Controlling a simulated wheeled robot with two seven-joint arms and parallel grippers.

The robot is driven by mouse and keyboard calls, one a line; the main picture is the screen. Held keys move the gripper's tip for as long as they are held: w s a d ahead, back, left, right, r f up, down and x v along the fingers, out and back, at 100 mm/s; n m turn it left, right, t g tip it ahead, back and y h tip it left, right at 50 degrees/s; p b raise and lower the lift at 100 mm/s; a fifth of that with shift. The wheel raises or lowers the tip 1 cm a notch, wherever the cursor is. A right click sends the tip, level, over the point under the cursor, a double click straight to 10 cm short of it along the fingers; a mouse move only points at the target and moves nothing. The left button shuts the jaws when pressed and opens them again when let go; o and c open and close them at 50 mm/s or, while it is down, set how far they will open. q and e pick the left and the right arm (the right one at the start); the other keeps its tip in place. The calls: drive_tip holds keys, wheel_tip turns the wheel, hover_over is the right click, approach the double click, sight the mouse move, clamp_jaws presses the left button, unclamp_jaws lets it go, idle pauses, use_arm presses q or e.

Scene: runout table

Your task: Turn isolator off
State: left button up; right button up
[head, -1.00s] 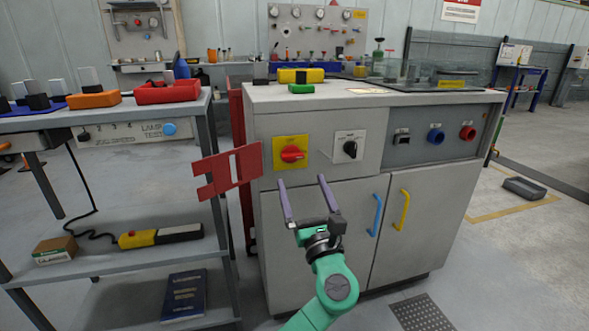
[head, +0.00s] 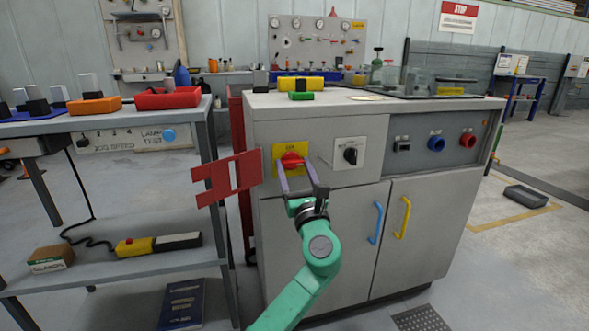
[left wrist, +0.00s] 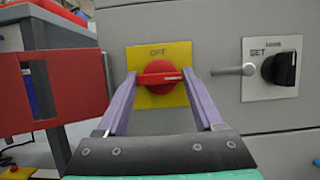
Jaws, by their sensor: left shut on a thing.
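The isolator is a red rotary knob (head: 291,160) on a yellow plate (head: 277,151) at the upper left of the grey cabinet front. In the left wrist view the knob (left wrist: 160,77) lies across, its white mark pointing right, under lettering that seems to read OFF. My left gripper (head: 295,164) is at the knob, its purple fingers on either side of the handle's two ends and closed on it. The fingers hide part of the plate. My right gripper is not in view.
A black selector knob (head: 351,156) on a white plate sits right of the isolator. A red slotted panel (head: 227,179) sticks out at the left, near my left arm. Blue (head: 376,222) and yellow (head: 403,217) door handles are below right. Shelving stands at the left.

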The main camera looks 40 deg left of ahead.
use_arm(q)
drive_tip(key=shift+n+g, duration=0.3)
drive_tip(key=shift+n, duration=0.2)
drive_tip(key=n+g, duration=0.1)
drive_tip(key=n, duration=0.2)
drive_tip(key=n+g+y+b, duration=0.1)
drive_tip(key=n+g, duration=0.1)
drive_tip(key=n, duration=0.1)
drive_tip(key=shift+w+d+y, duration=0.1)
drive_tip(key=shift+w+y, duration=0.05)
drive_tip(key=shift+y, duration=0.15)
drive_tip(key=n+g, duration=0.2)
drive_tip(key=n, duration=0.3)
drive_tip(key=n+g, duration=0.1)
drive_tip(key=n, duration=0.1)
drive_tip(key=n+g+p, duration=0.1)
drive_tip(key=n, duration=0.2)
drive_tip(key=shift+w+d+r+n+h, duration=0.1)
drive_tip(key=shift+r+n+h, duration=0.1)
drive_tip(key=shift+n+h, duration=0.15)
drive_tip(key=n+g+h+p, duration=0.1)
drive_tip(key=n, duration=0.2)
drive_tip(key=shift+n+h+p, duration=0.3)
drive_tip(key=shift+n+h, duration=0.05)
drive_tip(key=shift+n, duration=0.4)
